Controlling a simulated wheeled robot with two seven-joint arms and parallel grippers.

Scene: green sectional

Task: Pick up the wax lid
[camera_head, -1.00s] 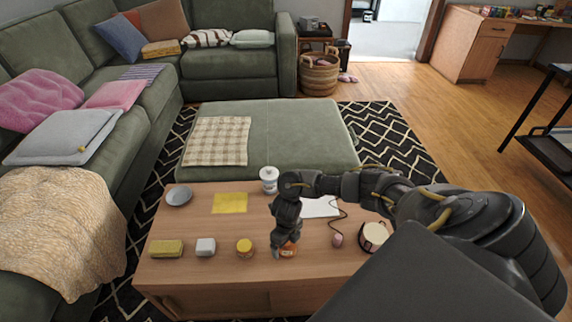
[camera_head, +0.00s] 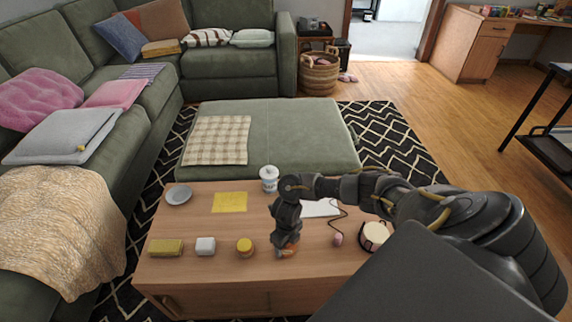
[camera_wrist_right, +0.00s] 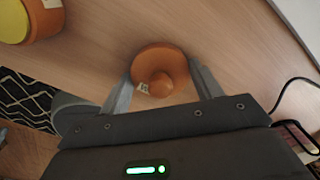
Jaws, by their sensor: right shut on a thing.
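The wax lid is a round orange piece with a central knob (camera_wrist_right: 160,84) and a small pale label. In the right wrist view it lies between the two grey fingers of my right gripper (camera_wrist_right: 163,90), which is shut on it. In the head view my right gripper (camera_head: 285,250) is at the front of the wooden coffee table (camera_head: 220,277), and the orange lid (camera_head: 291,248) shows partly behind its fingers. I cannot tell whether the lid touches the table. My left gripper is not in view.
A yellow-topped orange jar (camera_head: 245,247) stands left of the gripper, then a white block (camera_head: 205,246) and a yellow sponge (camera_head: 166,248). A pink item (camera_head: 338,239) with a dark cord and a round cream-faced object (camera_head: 375,234) are to the right. A white jar (camera_head: 269,178) stands behind.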

